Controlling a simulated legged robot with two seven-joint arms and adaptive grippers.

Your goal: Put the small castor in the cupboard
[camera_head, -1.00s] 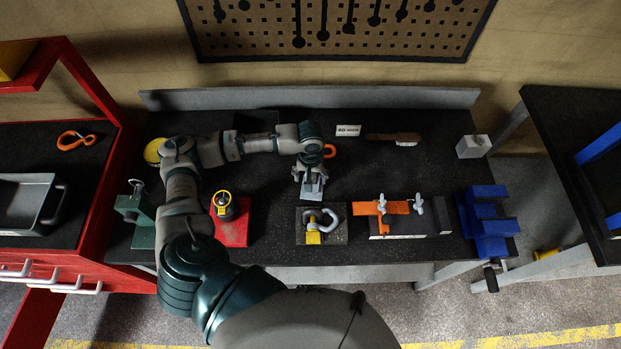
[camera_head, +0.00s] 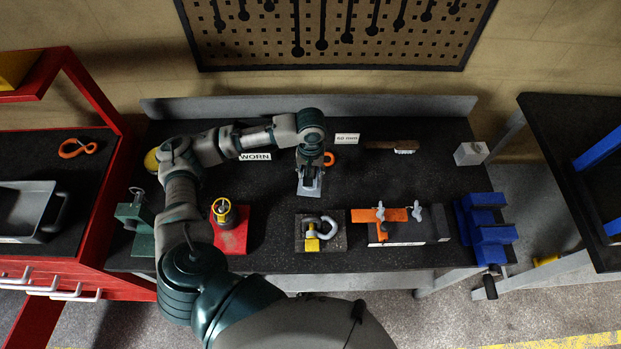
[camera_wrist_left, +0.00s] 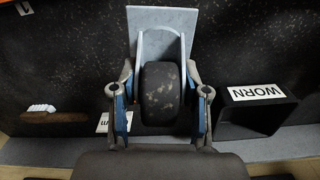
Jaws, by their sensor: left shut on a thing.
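My left gripper (camera_head: 312,165) is shut on a castor (camera_head: 309,185) over the back middle of the black bench. In the left wrist view the castor (camera_wrist_left: 161,95) has a dark wheel with pale worn spots and a grey fork and plate. The fingers of my left gripper (camera_wrist_left: 160,104) sit on both sides of the wheel, and the plate points away from the palm. I cannot tell how high it is above the bench. I see nothing that is clearly a cupboard. My right gripper is not in view.
A black box labelled WORN (camera_wrist_left: 258,93) stands beside the gripper; a "60 mm" label (camera_head: 347,139) and brush (camera_head: 392,146) are on the other side.

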